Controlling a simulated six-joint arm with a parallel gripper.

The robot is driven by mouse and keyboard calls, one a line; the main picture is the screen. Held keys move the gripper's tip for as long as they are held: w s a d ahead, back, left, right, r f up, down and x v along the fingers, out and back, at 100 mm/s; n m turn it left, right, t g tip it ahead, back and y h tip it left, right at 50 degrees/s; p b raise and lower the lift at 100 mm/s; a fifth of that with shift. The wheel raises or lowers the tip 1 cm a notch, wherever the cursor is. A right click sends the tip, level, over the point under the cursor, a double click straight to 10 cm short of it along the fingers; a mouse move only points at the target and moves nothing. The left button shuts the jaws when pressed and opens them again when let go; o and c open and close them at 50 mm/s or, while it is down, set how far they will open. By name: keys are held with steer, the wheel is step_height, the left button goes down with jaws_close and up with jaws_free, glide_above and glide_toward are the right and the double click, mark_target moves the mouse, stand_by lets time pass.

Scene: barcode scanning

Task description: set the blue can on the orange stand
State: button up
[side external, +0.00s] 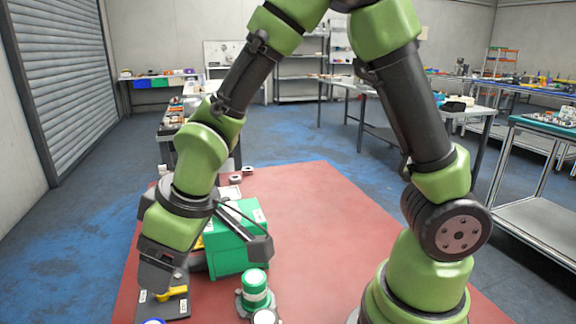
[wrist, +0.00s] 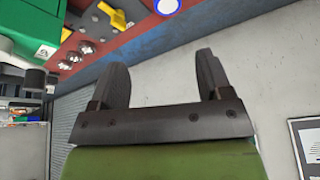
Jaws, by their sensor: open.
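A round white top with a blue rim, which looks like the blue can (wrist: 167,5), shows at the top edge of the wrist view. In the side view only a sliver of the blue can (side external: 154,321) shows at the bottom edge. My gripper (wrist: 160,66) is open, with its two dark fingers wide apart and nothing between them. In the side view its dark body (side external: 160,262) hangs left of the green box, and its fingertips are not clear. I cannot make out an orange stand in either view.
A green box (side external: 238,240) stands close beside my gripper. A yellow lever (side external: 172,293) sits on a dark plate just below it. A green can (side external: 254,284) and a white-topped can (side external: 265,317) stand to the right. The red surface (side external: 315,240) beyond is clear.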

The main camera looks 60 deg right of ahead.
steer(key=s+d+r+m+t, duration=0.2)
steer(key=s+d+r+m, duration=0.6)
steer(key=s+r, duration=0.5)
steer(key=shift+s+d+r+t, duration=0.15)
steer(key=shift+s+d+t, duration=0.25)
steer(key=shift+s+d, duration=0.7)
